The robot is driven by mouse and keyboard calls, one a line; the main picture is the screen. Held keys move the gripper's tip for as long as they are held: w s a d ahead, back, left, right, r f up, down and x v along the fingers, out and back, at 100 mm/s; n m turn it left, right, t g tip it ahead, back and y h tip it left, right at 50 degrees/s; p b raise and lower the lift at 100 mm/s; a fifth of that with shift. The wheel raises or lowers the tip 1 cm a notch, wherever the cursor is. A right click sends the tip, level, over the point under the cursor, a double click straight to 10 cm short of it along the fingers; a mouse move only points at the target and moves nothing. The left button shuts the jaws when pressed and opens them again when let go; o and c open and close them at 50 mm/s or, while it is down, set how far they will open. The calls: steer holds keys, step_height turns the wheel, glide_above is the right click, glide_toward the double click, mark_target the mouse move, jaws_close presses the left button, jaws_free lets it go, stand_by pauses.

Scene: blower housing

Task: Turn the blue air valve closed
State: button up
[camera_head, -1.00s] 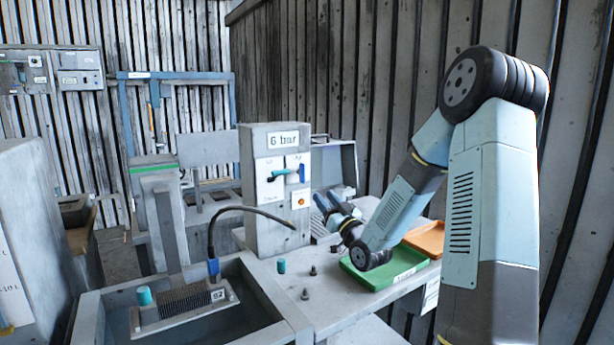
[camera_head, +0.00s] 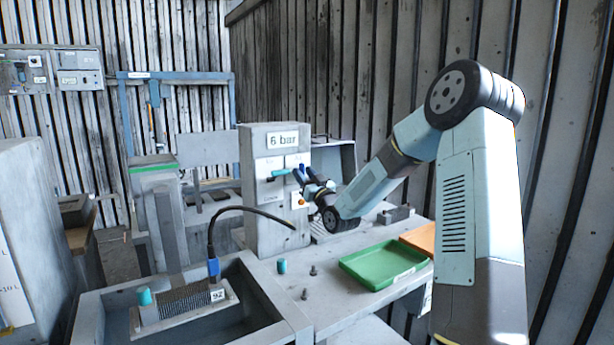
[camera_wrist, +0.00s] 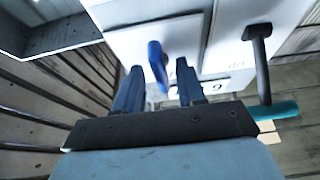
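The blue air valve handle (camera_wrist: 156,56) is on the pale front panel of the grey box marked "6 bar" (camera_head: 262,215). In the wrist view it lies between the two fingertips of my gripper (camera_wrist: 159,70), with gaps visible on both sides. My gripper is open, its blue fingers spread. In the head view my gripper (camera_head: 302,175) is at the box's front and overlaps the blue handle, so the handle is hard to make out there. How deep the handle lies between the fingers is unclear.
A second lever with a teal grip (camera_head: 279,174) sits left of my gripper; it also shows at right in the wrist view (camera_wrist: 277,110). An orange button (camera_head: 299,200) is below. A green tray (camera_head: 372,283) and a black hose (camera_head: 250,209) are nearby.

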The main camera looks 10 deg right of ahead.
steer(key=shift+c, duration=0.3)
jaws_close()
steer(key=shift+d+m, duration=0.1)
steer(key=shift+m, duration=0.3)
